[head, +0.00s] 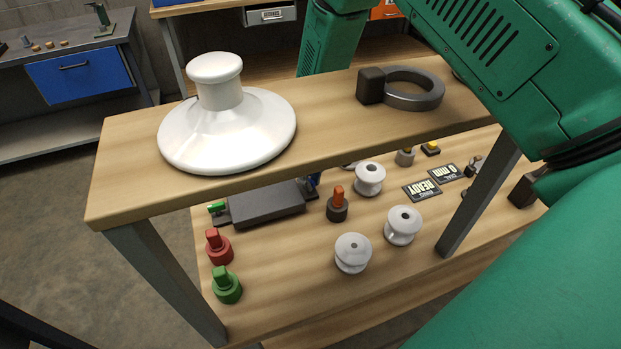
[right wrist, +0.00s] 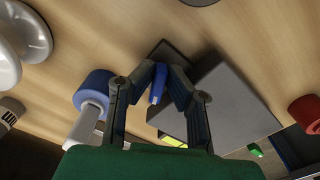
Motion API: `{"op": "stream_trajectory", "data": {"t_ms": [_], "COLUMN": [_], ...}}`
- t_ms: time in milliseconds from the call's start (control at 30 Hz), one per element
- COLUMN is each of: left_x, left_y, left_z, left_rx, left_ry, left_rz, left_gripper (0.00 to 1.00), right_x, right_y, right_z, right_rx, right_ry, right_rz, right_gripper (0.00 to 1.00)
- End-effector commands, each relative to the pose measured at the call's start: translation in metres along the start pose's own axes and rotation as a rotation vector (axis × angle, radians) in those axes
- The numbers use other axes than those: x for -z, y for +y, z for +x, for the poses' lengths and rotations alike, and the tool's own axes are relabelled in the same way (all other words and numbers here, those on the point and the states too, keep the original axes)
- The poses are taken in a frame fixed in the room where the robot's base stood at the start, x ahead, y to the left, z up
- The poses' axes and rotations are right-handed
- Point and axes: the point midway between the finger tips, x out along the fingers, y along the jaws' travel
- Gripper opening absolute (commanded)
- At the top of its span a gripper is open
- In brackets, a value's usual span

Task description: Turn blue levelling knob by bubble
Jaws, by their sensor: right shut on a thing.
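The blue levelling knob (right wrist: 158,84) is between the fingertips of my right gripper (right wrist: 160,74) in the right wrist view. The gripper is shut on it, beside a dark grey block (right wrist: 232,104). In the head view, the grey block (head: 268,204) lies on the lower bench top, and a bit of blue (head: 315,179) shows at its right end. The upper shelf hides the right fingers there. A yellow-green patch (right wrist: 172,141) shows by the block in the wrist view; I cannot tell whether it is the bubble. My left gripper is not in view.
The upper shelf (head: 330,140) carries a white insulator (head: 225,125) and a dark ring clamp (head: 412,90). Below stand red (head: 218,246), green (head: 226,285) and orange (head: 338,204) knobs and several white spools (head: 352,253). A blue-and-white object (right wrist: 93,95) is left of the fingers.

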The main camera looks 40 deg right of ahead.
Motion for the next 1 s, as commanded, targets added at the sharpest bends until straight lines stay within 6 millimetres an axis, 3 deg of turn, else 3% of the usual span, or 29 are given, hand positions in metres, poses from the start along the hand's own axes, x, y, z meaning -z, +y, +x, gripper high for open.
{"op": "stream_trajectory", "data": {"t_ms": [367,400,433,1000], "left_x": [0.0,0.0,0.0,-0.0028], "left_y": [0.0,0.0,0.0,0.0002], "left_z": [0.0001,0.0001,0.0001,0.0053], "left_rx": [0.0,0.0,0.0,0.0], "left_ry": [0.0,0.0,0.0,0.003], "left_rz": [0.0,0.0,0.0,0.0], "left_gripper": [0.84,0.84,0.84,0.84], "right_x": [-0.001,-0.001,-0.001,0.0002], "right_y": [-0.0004,-0.0005,-0.0005,0.0003], "right_z": [0.0015,0.0015,0.0015,0.0013], "right_rx": [0.001,0.001,0.001,0.0], "right_ry": [-0.002,-0.002,-0.002,0.002], "right_rz": [0.002,0.002,0.002,-0.074], "right_gripper": [0.0,0.25,0.31,0.31]}}
